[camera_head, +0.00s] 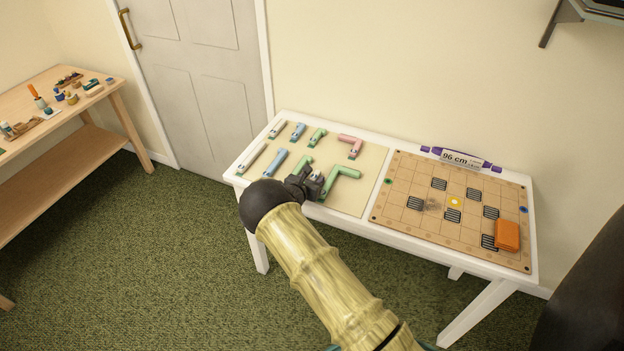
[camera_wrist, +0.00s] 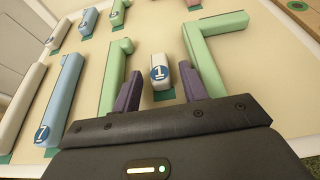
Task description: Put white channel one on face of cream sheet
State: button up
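In the wrist view, a small white channel (camera_wrist: 161,73) with a blue disc marked 1 lies on the cream sheet (camera_wrist: 145,37). It is between the two dark fingers of my gripper (camera_wrist: 160,85), with a narrow gap visible on each side, so the gripper looks open. A green patch shows under its near end. In the head view, the cream sheet (camera_head: 343,199) covers the left part of the white table, and my gripper (camera_head: 310,180) is low over its front middle. The channel is mostly hidden there by the gripper.
Green angled channels (camera_wrist: 217,45) stand close on both sides of my fingers. Blue, pink and other pale channels also lie on the sheet. A tan grid board (camera_head: 400,185) with an orange block (camera_head: 507,235) and a "96 cm" sign (camera_head: 460,159) fills the table's right side.

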jog(key=shift+s+r, duration=0.1)
jog(key=shift+r, duration=0.05)
jog(key=v, duration=1.2)
jog(key=shift+b, duration=0.35)
jog(key=s+d+r+m+g+h, duration=0.1)
jog(key=s+d+r+m+g, duration=0.3)
jog(key=d+m, duration=0.45)
jog(key=s+d+r+m+g+h, duration=0.15)
jog(key=s+d+m+g, duration=0.4)
jog(key=d, duration=0.55)
jog(key=s+d+r+m+y, duration=0.2)
jog(key=s+r+m, duration=0.3)
jog(key=s+m, duration=0.3)
jog(key=s+d+r+m+y, duration=0.3)
jog(key=s+r+m+y, duration=0.2)
jog(key=s+m, duration=0.4)
jog(key=shift+s+r+m+g, duration=0.25)
jog(key=shift+r+m+g, duration=0.15)
jog(key=shift+m, duration=0.1)
